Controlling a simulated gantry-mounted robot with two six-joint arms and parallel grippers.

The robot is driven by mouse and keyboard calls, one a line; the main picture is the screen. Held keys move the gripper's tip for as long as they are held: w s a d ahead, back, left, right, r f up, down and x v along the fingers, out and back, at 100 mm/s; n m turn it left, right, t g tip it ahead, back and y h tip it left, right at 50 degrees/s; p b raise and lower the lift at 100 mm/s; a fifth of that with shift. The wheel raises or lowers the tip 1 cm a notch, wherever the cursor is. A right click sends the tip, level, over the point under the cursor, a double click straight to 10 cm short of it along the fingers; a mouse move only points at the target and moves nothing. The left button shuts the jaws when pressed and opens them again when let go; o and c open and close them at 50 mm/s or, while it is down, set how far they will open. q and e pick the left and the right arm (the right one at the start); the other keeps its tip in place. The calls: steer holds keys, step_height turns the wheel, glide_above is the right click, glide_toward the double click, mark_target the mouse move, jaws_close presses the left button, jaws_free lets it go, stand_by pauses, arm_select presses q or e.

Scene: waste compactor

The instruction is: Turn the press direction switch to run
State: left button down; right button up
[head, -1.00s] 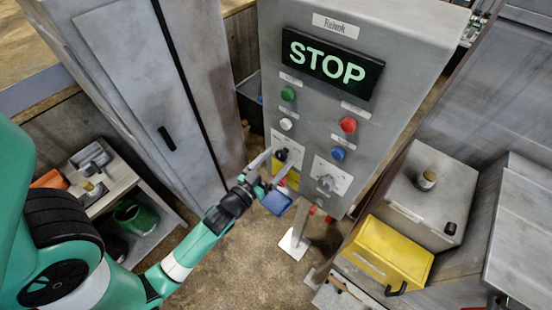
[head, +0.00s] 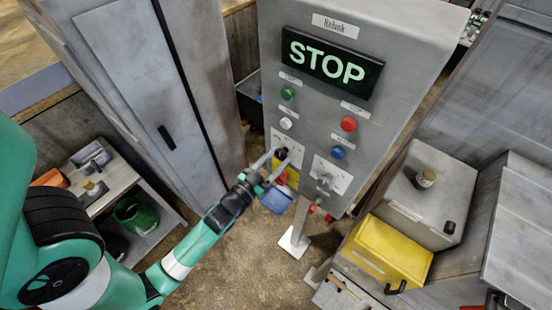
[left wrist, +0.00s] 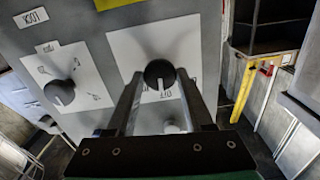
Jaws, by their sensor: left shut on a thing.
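The grey control panel (head: 355,105) carries two rotary switches on white plates. The left switch has a black knob (head: 281,153). My left gripper (head: 276,160) has its fingers on either side of it. In the left wrist view, the same round black knob (left wrist: 158,73) sits between the two fingertips, which are shut on it. Its white pointer mark faces down in that picture, towards partly hidden lettering. The other switch (head: 326,180) is free; its knob (left wrist: 60,91) also shows in the left wrist view. My right gripper is not in view.
A lit STOP display (head: 331,63) tops the panel. Green (head: 288,93), white (head: 286,124), red (head: 348,124) and blue (head: 337,152) buttons sit between display and switches. A tall grey cabinet (head: 145,95) stands left, a yellow box (head: 388,250) lower right.

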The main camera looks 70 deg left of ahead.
arm_select(q)
steer(key=m+p, duration=0.1)
steer(key=m, duration=0.3)
steer(key=shift+r, duration=0.1)
steer(key=shift+m+p, duration=0.35)
steer(key=shift+m, duration=2.15)
steer(key=shift+c, duration=1.4)
jaws_free()
